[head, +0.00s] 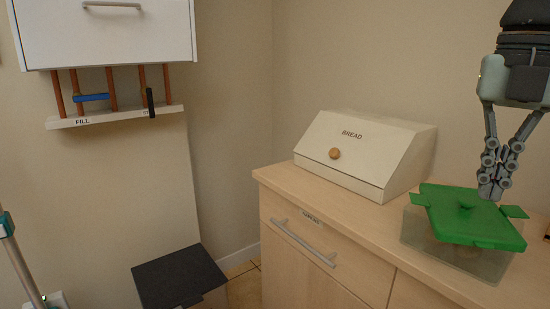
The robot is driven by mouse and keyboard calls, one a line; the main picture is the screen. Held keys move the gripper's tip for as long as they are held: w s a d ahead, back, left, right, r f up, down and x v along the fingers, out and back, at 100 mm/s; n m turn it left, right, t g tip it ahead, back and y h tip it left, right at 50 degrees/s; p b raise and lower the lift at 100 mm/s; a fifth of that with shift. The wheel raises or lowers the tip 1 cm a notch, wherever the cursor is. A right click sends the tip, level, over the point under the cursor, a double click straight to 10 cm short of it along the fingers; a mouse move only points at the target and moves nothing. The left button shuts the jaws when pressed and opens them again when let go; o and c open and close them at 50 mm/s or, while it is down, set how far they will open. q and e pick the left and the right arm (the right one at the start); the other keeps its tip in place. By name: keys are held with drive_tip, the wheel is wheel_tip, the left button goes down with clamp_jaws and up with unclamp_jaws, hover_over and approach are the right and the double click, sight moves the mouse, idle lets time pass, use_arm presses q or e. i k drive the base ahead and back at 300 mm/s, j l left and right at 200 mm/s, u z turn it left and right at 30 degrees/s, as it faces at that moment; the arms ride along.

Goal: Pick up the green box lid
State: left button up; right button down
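The green box lid (470,228) lies on top of a clear box (440,251) at the right end of the wooden counter. The lid has a small round knob (466,201) in its middle and tabs at its sides. My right gripper (491,192) points down over the lid's back part, a little right of the knob in the picture. Its fingertips meet, and I see nothing between them. I cannot tell whether the tips touch the lid. The box's contents show only dimly. My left gripper is not in view.
A cream bread box (365,152) with a wooden knob stands left of the lid on the counter (283,184). Bare counter lies between them. A drawer with a grey handle (303,243) is below. A dark-topped bin (178,277) stands on the floor. A white cabinet (105,33) hangs upper left.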

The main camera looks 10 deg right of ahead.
sight(466, 210)
drive_tip(key=k+j, duration=0.8)
drive_tip(key=j, duration=0.25)
